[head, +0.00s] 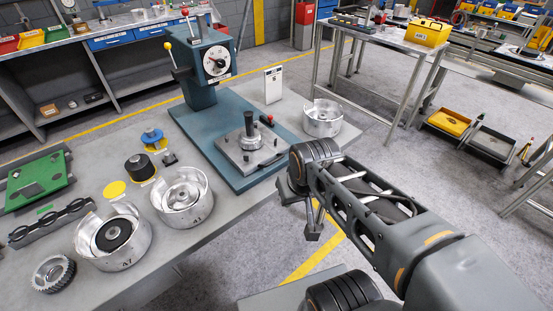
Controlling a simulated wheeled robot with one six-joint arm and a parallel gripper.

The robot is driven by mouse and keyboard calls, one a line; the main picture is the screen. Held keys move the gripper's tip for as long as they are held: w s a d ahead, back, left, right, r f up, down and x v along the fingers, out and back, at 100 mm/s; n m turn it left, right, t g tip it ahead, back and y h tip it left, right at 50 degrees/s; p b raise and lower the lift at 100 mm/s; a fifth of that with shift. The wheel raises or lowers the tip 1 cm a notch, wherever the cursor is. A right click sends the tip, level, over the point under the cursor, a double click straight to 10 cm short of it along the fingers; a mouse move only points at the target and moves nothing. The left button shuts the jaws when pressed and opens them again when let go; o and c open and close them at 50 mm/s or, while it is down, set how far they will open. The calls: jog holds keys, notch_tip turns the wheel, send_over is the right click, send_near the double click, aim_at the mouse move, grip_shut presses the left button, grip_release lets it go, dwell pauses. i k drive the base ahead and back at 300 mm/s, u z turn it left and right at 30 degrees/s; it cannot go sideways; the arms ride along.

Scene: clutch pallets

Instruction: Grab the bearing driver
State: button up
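No part is clearly labelled as the bearing driver. A dark upright cylinder (249,122) stands on the square metal fixture (251,150) on the blue press base (215,125). A blue stepped piece with a knob (152,137) and a squat black cylinder (140,168) stand at the table's left middle. I cannot tell which of these is the driver. My gripper (313,230) hangs beyond the table's right edge, apart from all of these. It appears empty, but whether its fingers are open is unclear.
Metal cups (184,196) and a gear (53,273) stand at the table's (200,240) front left. Another cup (322,118) stands near its right edge. The arbor press (206,65) rises at the back. A white card (273,85) stands beside it. A green tray (38,180) lies far left.

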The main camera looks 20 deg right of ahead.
aim_at(251, 135)
jog(key=u, duration=4.25)
jog(key=k, duration=1.3)
jog(key=z, duration=1.1)
